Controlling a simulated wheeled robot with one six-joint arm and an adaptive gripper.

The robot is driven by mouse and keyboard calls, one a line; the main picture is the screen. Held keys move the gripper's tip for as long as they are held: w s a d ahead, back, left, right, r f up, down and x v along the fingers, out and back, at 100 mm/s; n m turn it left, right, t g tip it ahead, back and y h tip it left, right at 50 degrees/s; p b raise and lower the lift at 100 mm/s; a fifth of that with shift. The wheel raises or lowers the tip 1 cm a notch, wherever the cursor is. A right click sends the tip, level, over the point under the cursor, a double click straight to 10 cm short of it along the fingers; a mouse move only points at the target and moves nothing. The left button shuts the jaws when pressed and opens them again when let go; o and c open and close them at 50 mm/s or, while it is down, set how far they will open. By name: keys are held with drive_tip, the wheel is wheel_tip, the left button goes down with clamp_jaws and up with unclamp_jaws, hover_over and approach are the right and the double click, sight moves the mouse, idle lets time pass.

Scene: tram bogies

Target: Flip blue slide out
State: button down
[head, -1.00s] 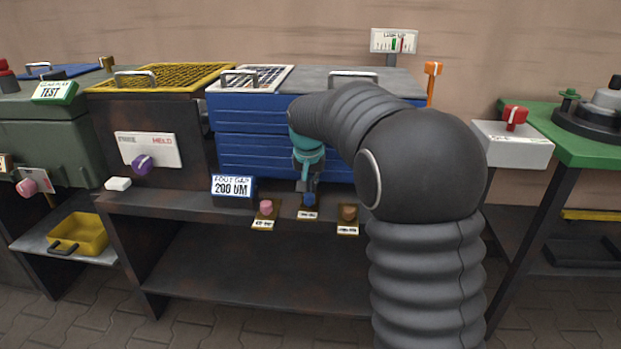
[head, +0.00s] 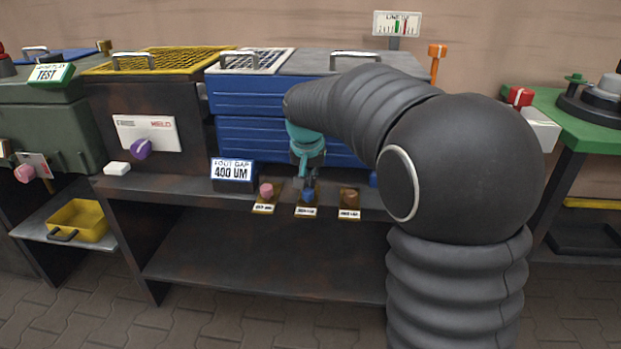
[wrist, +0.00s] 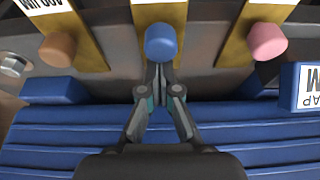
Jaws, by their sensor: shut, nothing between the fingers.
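The blue slide has a round blue knob (head: 308,195) on a brass plate at the front of the shelf, between a pink-knobbed slide (head: 266,190) and a brown-knobbed one (head: 349,197). All three plates stick out about equally. My gripper (head: 311,182) is shut and empty, just behind the blue knob on the side of the blue cabinet. In the wrist view the closed fingertips (wrist: 158,72) point at the blue knob (wrist: 160,42); whether they touch it I cannot tell. The display (head: 232,171) left of the slides reads 400 UM.
The blue ribbed cabinet (head: 262,97) stands close behind my gripper. A purple knob (head: 141,148) on a white panel and a small white block (head: 117,169) are to the left.

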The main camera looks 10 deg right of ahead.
sight(308, 192)
drive_tip(key=shift+s+a, duration=0.1)
drive_tip(key=shift+s, duration=0.1)
drive_tip(key=p+v, duration=0.4)
drive_tip(key=v, duration=0.4)
drive_tip(key=shift+w+p, duration=0.2)
drive_tip(key=shift+p, duration=0.1)
drive_tip(key=shift+v, duration=1.05)
